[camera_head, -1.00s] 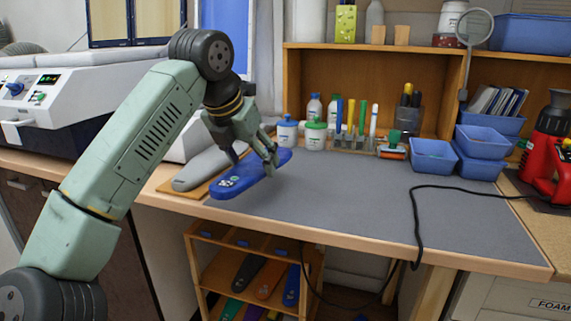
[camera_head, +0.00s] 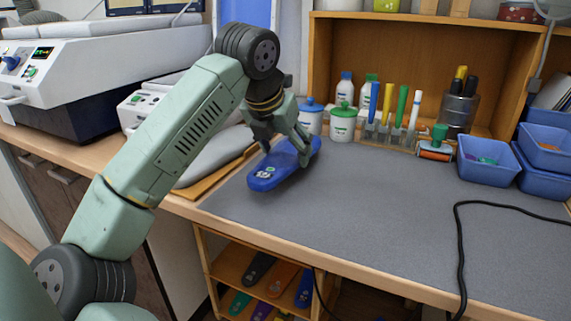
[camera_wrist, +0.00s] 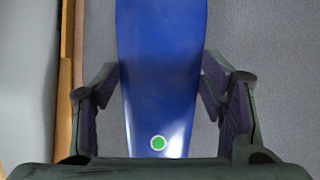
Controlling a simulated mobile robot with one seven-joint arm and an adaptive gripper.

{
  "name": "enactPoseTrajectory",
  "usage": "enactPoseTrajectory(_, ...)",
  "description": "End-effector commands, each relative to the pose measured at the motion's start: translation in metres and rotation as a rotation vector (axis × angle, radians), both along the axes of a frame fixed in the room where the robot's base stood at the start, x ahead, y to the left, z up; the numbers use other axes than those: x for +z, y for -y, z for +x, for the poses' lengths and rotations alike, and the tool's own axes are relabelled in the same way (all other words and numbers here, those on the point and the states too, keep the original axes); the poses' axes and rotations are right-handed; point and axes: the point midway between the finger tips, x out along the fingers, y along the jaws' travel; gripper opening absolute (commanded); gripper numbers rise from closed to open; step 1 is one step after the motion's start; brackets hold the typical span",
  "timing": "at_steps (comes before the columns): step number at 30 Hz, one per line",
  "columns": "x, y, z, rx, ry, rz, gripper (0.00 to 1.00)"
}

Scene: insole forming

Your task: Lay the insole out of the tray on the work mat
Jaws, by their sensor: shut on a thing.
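A blue insole (camera_head: 276,173) is held in my gripper (camera_head: 288,155) over the left part of the grey work mat (camera_head: 370,205). It lies roughly flat, its near end pointing to the front left. I cannot tell whether it touches the mat. In the wrist view the insole (camera_wrist: 160,60) runs lengthwise between the two fingers, with a green dot near its close end. My gripper (camera_wrist: 160,108) is shut on it across its width. No insole tray can be made out for certain.
A wooden board (camera_head: 205,188) with a grey rounded form (camera_head: 215,160) lies left of the mat. White jars (camera_head: 342,127), a rack of coloured tools and blue bins (camera_head: 487,160) line the back. A black cable (camera_head: 462,250) crosses the mat's right side. The mat's middle is clear.

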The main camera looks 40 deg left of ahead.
Motion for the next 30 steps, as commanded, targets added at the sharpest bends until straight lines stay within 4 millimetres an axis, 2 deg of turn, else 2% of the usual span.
enactPoseTrajectory(10,-0.038,0.000,0.000,0.000,0.001,-0.002,0.47)
enactPoseTrajectory(20,-0.043,0.000,0.000,0.000,0.001,0.000,0.47)
enactPoseTrajectory(21,-0.041,0.000,0.000,0.000,0.001,0.000,0.68)
enactPoseTrajectory(30,-0.041,0.000,0.000,0.000,0.001,-0.001,0.86)
